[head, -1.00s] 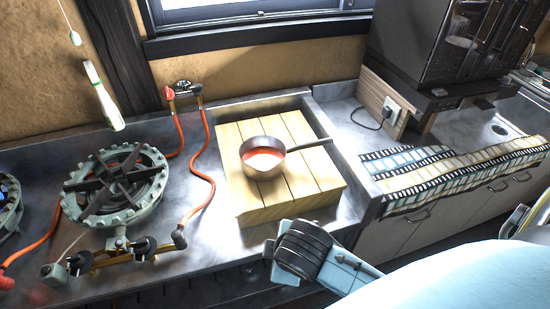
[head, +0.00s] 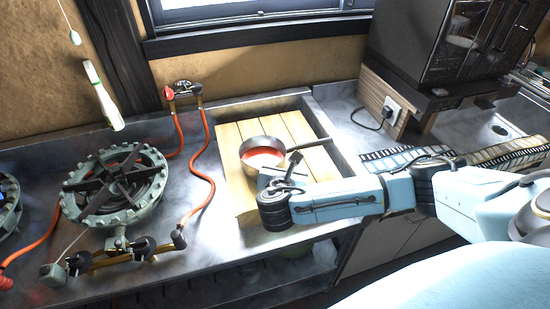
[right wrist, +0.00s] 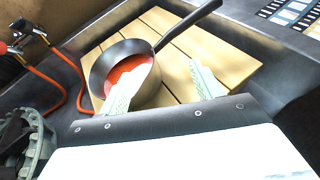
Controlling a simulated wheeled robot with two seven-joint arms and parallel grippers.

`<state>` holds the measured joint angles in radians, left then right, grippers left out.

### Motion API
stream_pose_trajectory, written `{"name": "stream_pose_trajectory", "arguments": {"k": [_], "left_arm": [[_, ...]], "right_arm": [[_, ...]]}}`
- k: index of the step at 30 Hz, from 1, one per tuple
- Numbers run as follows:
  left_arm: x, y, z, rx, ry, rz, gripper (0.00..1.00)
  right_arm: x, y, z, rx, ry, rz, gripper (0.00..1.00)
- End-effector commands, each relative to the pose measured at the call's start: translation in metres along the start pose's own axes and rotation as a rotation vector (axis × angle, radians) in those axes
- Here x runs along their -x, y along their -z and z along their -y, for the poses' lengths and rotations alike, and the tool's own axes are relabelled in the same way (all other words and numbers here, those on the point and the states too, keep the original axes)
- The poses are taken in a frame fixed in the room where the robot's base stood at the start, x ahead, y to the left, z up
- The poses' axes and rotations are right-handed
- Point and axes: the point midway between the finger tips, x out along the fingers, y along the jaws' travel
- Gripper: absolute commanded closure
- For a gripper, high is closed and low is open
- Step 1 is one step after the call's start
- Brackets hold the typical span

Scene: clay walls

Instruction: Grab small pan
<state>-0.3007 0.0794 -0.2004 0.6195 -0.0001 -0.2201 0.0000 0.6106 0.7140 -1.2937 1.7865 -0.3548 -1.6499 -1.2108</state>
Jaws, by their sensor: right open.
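The small pan (head: 253,146) is a dark metal pan with red contents. It stands upright on the wooden slatted board (head: 232,190), its handle (head: 309,144) pointing right. My right gripper (head: 282,171) is just in front of the pan and hides part of its near side. In the right wrist view the pan (right wrist: 148,87) shows beyond the fingers, its handle running to the upper right. The right gripper (right wrist: 165,92) is open there; its left finger overlaps the pan's near side, and I cannot tell whether they touch. My left gripper is not in view.
A gas burner (head: 115,190) with red hoses (head: 200,170) stands to the left. A large black appliance (head: 445,45) stands at the back right. A patterned strip (head: 510,150) lies on the right counter. A white-green bottle-like thing (head: 102,95) hangs at the upper left.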

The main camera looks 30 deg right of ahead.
Motion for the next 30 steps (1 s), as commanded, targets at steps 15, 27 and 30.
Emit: {"name": "stream_pose_trajectory", "arguments": {"k": [15,27,30], "left_arm": [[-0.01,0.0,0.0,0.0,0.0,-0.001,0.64],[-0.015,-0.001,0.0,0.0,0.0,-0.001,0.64],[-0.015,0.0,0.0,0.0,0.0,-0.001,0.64]], "right_arm": [[-0.063,0.003,0.0,-0.003,0.002,-0.001,0.35],[-0.096,0.005,-0.001,-0.004,-0.002,-0.005,0.35],[-0.096,0.005,-0.001,-0.004,-0.002,-0.004,0.35]]}}
